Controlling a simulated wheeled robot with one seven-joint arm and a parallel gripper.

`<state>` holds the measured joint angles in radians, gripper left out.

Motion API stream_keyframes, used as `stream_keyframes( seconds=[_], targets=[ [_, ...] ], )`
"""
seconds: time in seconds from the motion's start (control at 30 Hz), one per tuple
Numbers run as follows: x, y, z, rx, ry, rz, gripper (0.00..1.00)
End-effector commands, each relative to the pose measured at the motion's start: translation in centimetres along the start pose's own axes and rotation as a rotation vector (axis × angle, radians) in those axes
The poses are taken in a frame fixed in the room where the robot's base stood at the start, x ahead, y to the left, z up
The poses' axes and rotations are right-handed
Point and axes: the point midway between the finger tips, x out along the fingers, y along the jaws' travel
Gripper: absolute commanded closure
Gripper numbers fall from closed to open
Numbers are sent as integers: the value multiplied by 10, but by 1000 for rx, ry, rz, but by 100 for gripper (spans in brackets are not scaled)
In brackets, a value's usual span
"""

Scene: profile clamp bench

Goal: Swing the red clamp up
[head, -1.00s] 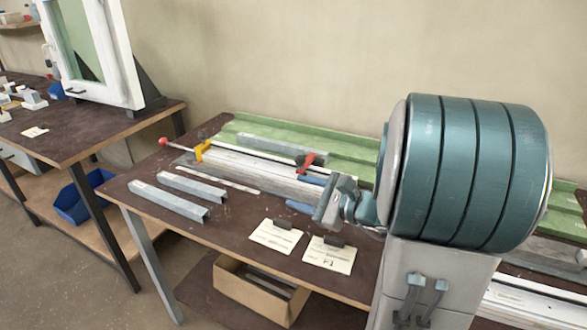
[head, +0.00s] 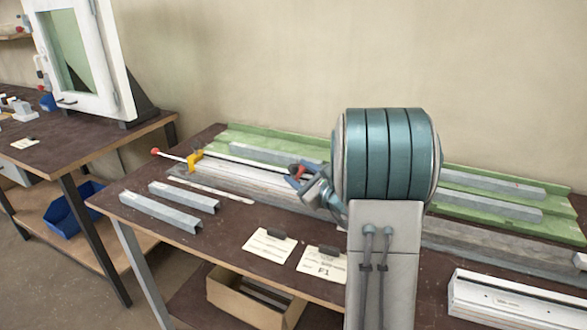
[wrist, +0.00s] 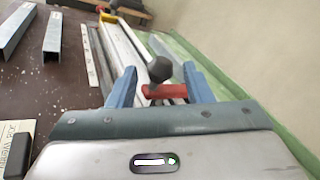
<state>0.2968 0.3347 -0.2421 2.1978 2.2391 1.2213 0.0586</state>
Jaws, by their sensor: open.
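The red clamp (head: 294,167) stands on the long grey profile bed of the bench, partly hidden by my gripper. In the wrist view the red clamp (wrist: 165,91) shows as a red bar with a dark knob (wrist: 160,70) above it. My gripper (wrist: 160,82) is open, with one blue finger on each side of the clamp. In the wrist view the bar lies between the fingers; I cannot tell whether they touch it. In the head view my gripper (head: 294,180) is right at the clamp.
A yellow clamp (head: 194,163) sits farther left on the bed, beside a rod with a red ball (head: 155,152). Loose grey profiles (head: 160,212) and paper cards (head: 268,246) lie on the brown table. Green rails (head: 240,138) run along the back.

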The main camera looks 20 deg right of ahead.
Motion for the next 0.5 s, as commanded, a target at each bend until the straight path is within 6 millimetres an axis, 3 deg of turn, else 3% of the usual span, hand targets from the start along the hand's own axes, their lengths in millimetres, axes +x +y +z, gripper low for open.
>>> stream_keyframes(
  seconds=[0.2, 0.5],
  targets=[
    [25, 0, 0, 1, 0, 1, 54],
    [29, 0, 0, 1, 0, 0, 54]
  ],
)
